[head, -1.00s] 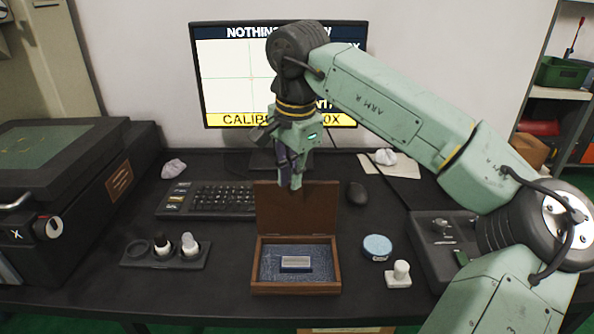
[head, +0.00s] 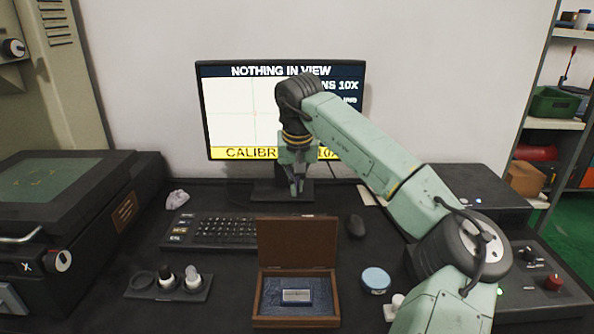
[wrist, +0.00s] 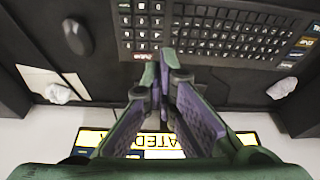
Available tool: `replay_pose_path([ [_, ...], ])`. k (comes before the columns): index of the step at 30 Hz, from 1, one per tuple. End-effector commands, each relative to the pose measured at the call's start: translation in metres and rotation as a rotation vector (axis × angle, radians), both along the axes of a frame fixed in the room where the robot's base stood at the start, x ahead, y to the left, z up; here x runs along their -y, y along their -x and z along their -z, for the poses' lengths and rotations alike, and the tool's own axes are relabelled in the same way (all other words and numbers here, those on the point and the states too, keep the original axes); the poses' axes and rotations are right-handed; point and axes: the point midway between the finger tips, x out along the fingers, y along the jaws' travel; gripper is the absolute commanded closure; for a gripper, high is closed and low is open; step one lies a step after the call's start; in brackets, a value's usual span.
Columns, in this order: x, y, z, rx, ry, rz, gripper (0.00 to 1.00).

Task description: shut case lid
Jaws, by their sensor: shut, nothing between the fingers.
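A wooden case (head: 296,318) stands on the dark desk with its lid (head: 297,243) raised upright at the back edge. A small silver block (head: 297,296) lies on the dark blue lining inside. My gripper (head: 297,190) is behind the raised lid, above the desk in front of the monitor stand. It points down and looks apart from the lid. In the wrist view my gripper (wrist: 165,60) has its fingertips together with nothing between them. The case is not in the wrist view.
A keyboard (head: 212,230) lies left of the lid and a mouse (head: 357,228) right of it. A blue round tin (head: 375,279) stands right of the case, and a bottle holder (head: 140,293) left. The monitor (head: 230,110) stands close behind my gripper.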

Motion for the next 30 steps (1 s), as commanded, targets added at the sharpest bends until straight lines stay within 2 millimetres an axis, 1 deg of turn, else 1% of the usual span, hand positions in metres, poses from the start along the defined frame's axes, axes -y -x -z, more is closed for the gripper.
replay_pose_path([
  [3, -0.001, -0.007, 0.025, -0.005, -0.003, -0.001, 1.0],
  [5, -0.002, -0.011, 0.036, -0.003, -0.004, -0.001, 1.0],
  [6, -0.002, -0.009, 0.039, 0.0, -0.003, -0.003, 1.0],
  [9, 0.0, 0.007, 0.036, 0.001, -0.001, -0.002, 1.0],
  [15, 0.001, 0.025, 0.037, 0.0, -0.002, -0.002, 1.0],
  [20, 0.001, 0.029, 0.037, 0.0, -0.001, 0.0, 1.0],
  [30, 0.002, 0.029, 0.038, 0.008, -0.001, 0.0, 1.0],
])
